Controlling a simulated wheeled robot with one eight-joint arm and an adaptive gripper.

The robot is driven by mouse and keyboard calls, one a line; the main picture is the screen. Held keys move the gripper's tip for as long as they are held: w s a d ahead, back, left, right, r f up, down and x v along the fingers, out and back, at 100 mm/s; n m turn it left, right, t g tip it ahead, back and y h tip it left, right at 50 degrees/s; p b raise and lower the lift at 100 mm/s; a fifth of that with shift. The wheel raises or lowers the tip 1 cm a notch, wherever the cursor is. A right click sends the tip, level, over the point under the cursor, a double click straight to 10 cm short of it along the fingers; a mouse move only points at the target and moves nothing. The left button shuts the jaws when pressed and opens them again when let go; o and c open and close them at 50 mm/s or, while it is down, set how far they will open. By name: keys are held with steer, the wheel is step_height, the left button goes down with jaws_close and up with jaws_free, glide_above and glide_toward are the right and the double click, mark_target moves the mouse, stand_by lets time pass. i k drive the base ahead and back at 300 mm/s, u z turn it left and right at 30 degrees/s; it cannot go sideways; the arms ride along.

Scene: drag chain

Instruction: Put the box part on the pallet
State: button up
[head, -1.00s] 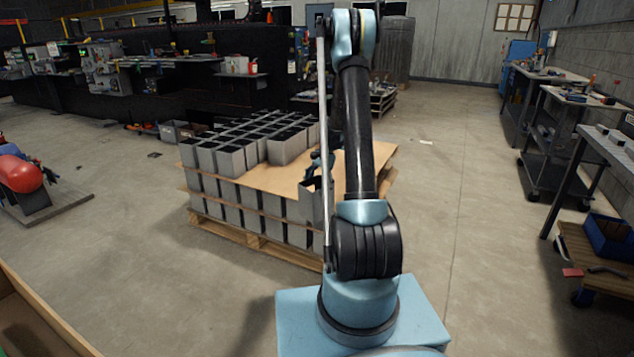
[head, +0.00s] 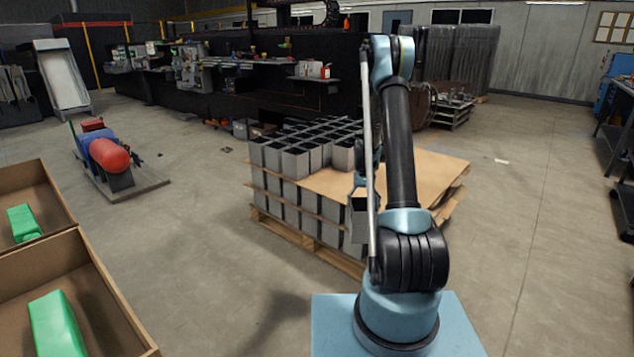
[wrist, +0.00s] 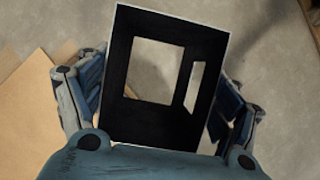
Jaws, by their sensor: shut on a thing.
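The box part (wrist: 152,122) fills the middle of the wrist view: a dark, hollow piece with a pale rim and two openings that show bare floor. My gripper (wrist: 157,100) is shut on it, with a finger on each side. In the head view my gripper (head: 364,182) is partly hidden by my arm. The grey box part (head: 357,228) hangs below it at the near side of the pallet (head: 290,236). Grey boxes (head: 297,162) stand in layers there; the top layer covers the far left, and a bare brown sheet (head: 432,175) covers the right.
Brown bins (head: 112,318) with green parts (head: 55,325) stand at the left front. A red and blue machine (head: 110,155) sits on a low base farther left. A black workbench (head: 240,90) runs along the back. The floor right of the pallet is clear.

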mark_target(322, 180)
steer(key=u, duration=0.4)
steer(key=i, duration=0.8)
steer(key=u, duration=0.55)
steer(key=i, duration=0.7)
steer(key=z, duration=0.05)
